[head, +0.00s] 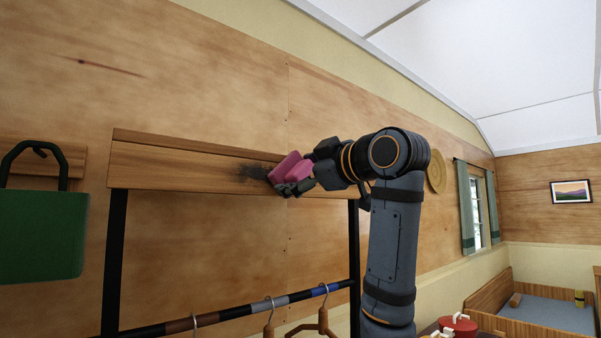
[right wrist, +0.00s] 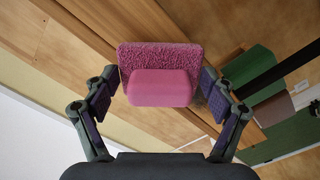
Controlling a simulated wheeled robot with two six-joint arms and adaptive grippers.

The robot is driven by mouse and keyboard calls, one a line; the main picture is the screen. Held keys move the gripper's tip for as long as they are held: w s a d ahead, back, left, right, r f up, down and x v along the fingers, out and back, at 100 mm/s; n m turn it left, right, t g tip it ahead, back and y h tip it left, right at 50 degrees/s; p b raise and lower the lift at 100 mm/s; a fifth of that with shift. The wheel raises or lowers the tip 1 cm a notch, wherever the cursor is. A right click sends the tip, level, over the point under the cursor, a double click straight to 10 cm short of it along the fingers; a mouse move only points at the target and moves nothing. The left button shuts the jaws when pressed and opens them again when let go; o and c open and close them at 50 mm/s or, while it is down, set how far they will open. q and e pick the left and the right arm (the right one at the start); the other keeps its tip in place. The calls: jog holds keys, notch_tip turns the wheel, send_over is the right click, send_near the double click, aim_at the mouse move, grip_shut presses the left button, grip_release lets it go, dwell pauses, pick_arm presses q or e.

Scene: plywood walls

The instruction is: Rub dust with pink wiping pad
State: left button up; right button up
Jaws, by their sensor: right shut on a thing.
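The pink wiping pad (head: 287,166) is held by my right gripper (head: 297,184) in front of the wooden board of the rack. In the right wrist view, the pad (right wrist: 190,58) has a rough pink face plate and a smoother pink handle block (right wrist: 160,88), with my right fingers on either side. The dust (head: 252,172) is a dark smudge on the board, just left of the pad, and the pad may cover part of it. I cannot tell whether the pad touches the board. My left gripper is out of view.
The board (head: 170,170) tops a black-framed clothes rack with a rail (head: 235,313) and several hangers below. A green bag (head: 40,235) hangs at the left. A straw hat (head: 436,172) and curtained window (head: 478,205) are farther right.

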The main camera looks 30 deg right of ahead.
jog(key=shift+w, duration=0.4)
jog(key=shift+a, duration=0.1)
